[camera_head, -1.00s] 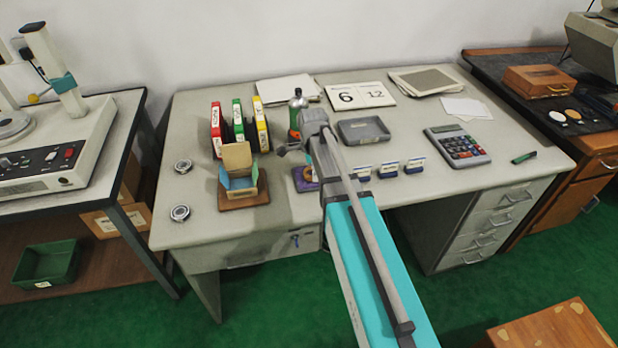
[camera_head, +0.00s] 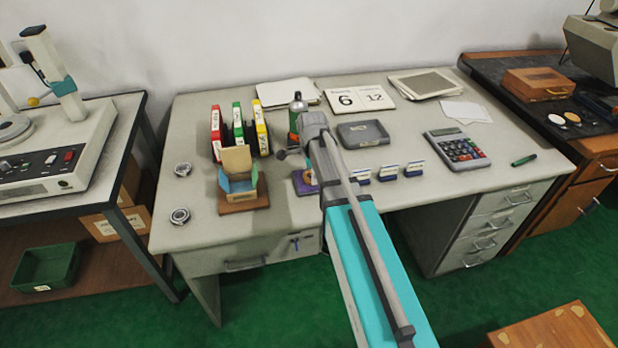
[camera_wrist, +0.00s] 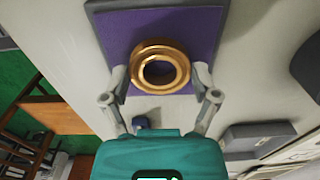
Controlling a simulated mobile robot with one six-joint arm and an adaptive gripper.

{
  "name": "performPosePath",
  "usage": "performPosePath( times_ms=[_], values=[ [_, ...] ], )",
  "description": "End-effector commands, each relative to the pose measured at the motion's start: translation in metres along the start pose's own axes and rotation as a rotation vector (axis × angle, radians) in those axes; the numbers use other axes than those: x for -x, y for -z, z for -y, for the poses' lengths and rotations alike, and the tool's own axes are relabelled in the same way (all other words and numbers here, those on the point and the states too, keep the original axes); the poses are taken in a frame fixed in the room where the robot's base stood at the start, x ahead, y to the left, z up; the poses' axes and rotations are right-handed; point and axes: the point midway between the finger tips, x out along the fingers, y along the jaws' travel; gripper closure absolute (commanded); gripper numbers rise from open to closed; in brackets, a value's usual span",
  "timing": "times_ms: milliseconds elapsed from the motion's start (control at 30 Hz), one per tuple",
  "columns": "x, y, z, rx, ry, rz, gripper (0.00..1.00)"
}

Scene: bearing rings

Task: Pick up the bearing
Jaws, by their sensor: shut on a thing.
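The bearing (camera_wrist: 148,50) is a golden-brown ring with an open centre, seen over a purple pad (camera_wrist: 112,34) in the wrist view. My gripper (camera_wrist: 160,76) has a grey finger on each side of the ring, shut on it. I cannot tell whether the ring still touches the pad. In the head view my arm hides the gripper tips and most of the pad (camera_head: 299,186); only a small orange-brown part of the ring (camera_head: 308,178) shows.
Two silver rings (camera_head: 183,169) (camera_head: 180,216) lie at the desk's left. An open cardboard box (camera_head: 238,180) on a brown base and upright coloured binders (camera_head: 239,128) stand left of my arm. A grey tray (camera_head: 362,134), small blue-white boxes (camera_head: 388,173) and a calculator (camera_head: 457,147) are to the right.

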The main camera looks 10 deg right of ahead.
Motion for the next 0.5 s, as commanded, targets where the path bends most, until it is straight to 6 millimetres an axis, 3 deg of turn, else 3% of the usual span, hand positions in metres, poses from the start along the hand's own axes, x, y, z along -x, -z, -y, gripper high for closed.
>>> performPosePath(
  times_ms=[500],
  values=[
    [0.0059, -0.0003, -0.0001, 0.0, 0.0, 0.0, 0.8]
  ],
)
